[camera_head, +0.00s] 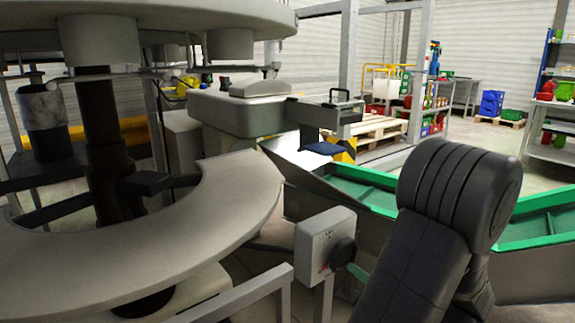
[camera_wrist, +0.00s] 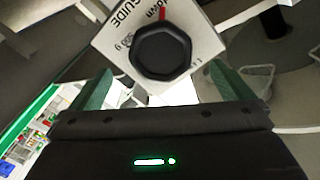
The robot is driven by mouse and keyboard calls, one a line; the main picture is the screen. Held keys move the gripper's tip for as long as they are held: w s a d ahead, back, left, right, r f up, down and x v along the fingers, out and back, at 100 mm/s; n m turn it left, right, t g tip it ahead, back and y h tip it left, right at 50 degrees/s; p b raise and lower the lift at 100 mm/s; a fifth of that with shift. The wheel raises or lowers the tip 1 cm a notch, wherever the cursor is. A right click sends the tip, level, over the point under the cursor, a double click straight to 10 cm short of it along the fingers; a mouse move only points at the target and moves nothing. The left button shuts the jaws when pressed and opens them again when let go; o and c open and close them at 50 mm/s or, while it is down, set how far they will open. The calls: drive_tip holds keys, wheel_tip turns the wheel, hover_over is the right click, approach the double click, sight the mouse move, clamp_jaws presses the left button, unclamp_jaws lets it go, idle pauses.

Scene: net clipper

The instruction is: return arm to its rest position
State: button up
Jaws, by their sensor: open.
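My gripper (camera_wrist: 166,88) is open in the wrist view, its two green fingers spread wide with nothing between their tips. Ahead of it is a black, many-sided knob (camera_wrist: 160,52) on a light plate (camera_wrist: 118,42) printed with "GUIDE" and "down". The knob looks apart from both fingers; the exact gap cannot be told. In the head view the same knob (camera_head: 343,252) sits on the side of a grey control box (camera_head: 318,246). My dark arm (camera_head: 440,200) is bent at the lower right, and its lower part mostly hides the gripper.
A large round machine with a curved pale table (camera_head: 235,205) stands at left, close to the control box. A green-edged conveyor trough (camera_head: 365,190) runs behind my arm. Grey rails (camera_head: 262,285) lie low in front. Pallets and shelves stand far back.

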sight(346, 257)
drive_tip(key=b+x, duration=0.1)
drive_tip(key=x, duration=0.6)
drive_tip(key=shift+w+a+b, duration=0.25)
drive_tip(key=shift+w+b, duration=0.05)
drive_tip(key=shift+w+a, duration=0.2)
drive_tip(key=shift+w, duration=0.1)
drive_tip(key=m, duration=0.5)
drive_tip(key=shift+s+r, duration=0.15)
drive_tip(key=m, duration=0.5)
drive_tip(key=shift+r, duration=0.15)
drive_tip(key=m, duration=0.5)
drive_tip(key=shift+r+p, duration=0.2)
drive_tip(key=shift+p, duration=0.2)
drive_tip(key=m+p, duration=0.2)
drive_tip(key=shift+r+m, duration=0.15)
drive_tip(key=shift+m, duration=0.25)
drive_tip(key=shift+m+p, duration=0.45)
drive_tip(key=shift+m, duration=0.35)
